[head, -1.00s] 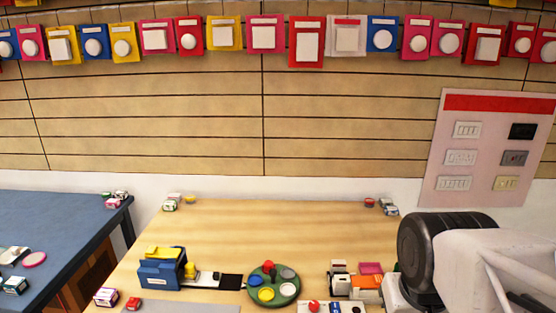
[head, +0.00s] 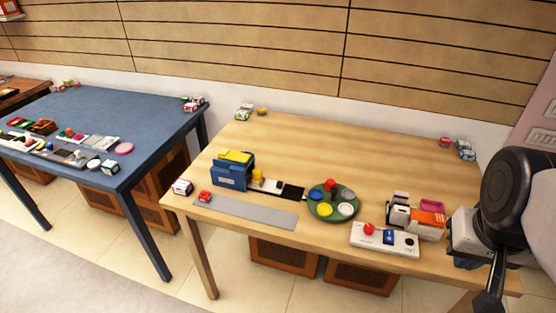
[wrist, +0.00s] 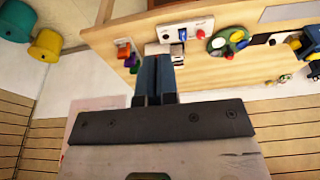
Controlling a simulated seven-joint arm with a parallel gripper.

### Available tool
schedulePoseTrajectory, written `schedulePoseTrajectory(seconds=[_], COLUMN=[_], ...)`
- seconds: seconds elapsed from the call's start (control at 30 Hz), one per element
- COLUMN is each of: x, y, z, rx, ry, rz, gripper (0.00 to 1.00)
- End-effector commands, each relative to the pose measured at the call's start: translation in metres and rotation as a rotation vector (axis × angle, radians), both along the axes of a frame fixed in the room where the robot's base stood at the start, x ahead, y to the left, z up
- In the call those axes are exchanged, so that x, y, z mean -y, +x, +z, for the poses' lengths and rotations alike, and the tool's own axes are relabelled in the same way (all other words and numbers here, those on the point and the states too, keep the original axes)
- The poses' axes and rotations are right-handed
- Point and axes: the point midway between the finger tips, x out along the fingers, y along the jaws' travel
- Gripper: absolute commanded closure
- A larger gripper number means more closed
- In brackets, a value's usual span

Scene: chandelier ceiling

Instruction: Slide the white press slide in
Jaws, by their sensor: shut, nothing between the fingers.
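The blue press with a yellow top (head: 232,172) stands on the wooden table, left of its middle. The white press slide (head: 270,186) sticks out on its right side, with a dark square plate (head: 291,193) at its outer end. In the wrist view the press (wrist: 312,42) is cut by the right edge, and the slide's state is hard to make out. My gripper (wrist: 153,62) is shut and empty in the wrist view, its fingers pointing toward the table's right end. In the head view my arm is at the right edge, well away from the press.
A green round palette (head: 332,200) lies just right of the slide. A white box with a red button (head: 384,239) and a white-and-orange holder (head: 418,215) stand further right. A grey strip (head: 243,210) lies in front of the press. The table's back half is mostly clear.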

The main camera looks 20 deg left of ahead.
Motion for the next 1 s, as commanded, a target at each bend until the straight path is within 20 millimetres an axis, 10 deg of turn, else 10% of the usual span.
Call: schedulePoseTrajectory(seconds=[0.3,1.0], x=[-0.005,-0.069], y=[0.012,0.138], z=[0.002,0.001], rx=[-0.006,-0.069], ry=[0.004,0.027], rz=[0.002,0.012], gripper=[0.53,0.53])
